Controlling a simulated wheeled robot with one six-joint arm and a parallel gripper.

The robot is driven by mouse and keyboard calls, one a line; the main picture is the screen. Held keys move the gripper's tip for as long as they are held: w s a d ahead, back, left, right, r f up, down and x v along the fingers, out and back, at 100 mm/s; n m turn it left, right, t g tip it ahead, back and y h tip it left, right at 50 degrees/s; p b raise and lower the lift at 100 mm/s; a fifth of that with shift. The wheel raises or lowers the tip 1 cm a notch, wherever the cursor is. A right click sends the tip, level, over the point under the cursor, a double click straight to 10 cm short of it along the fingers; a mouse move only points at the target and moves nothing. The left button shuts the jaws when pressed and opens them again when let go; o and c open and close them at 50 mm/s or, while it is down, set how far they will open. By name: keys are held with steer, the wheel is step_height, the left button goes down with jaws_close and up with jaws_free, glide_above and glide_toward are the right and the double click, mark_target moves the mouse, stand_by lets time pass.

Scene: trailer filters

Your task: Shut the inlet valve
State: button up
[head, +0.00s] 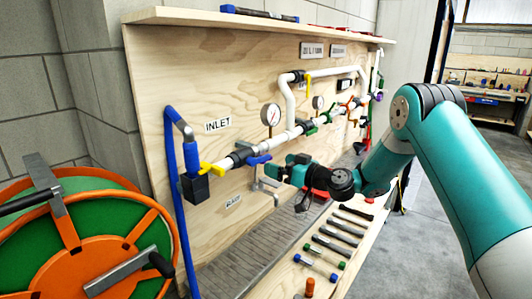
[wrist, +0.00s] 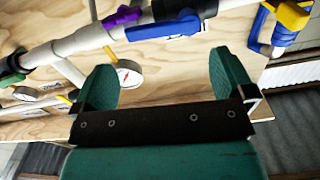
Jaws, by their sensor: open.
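The INLET label (head: 217,125) is on the plywood panel above the left end of the pipe run. Below it a yellow handle (head: 212,168) sits beside a dark block. Just right of it a blue lever (head: 258,160) lies roughly along the white pipe. In the wrist view the blue lever (wrist: 165,28) lies beyond the fingers, and yellow and blue parts (wrist: 292,14) show at top right. My gripper (head: 283,172) is just right of the blue lever in the head view. In the wrist view its fingers (wrist: 165,82) are wide apart with nothing between them.
A pressure gauge (head: 270,115) stands above the pipe, right of the label. A blue hose (head: 172,190) rises at the panel's left end. An orange and green hose reel (head: 90,240) stands at lower left. Several tools (head: 335,235) lie on the ledge below.

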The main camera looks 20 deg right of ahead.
mark_target(262, 159)
steer(key=p+x, duration=0.1)
steer(key=x, duration=0.5)
steer(key=shift+a+p, duration=0.1)
steer(key=shift+p, duration=0.3)
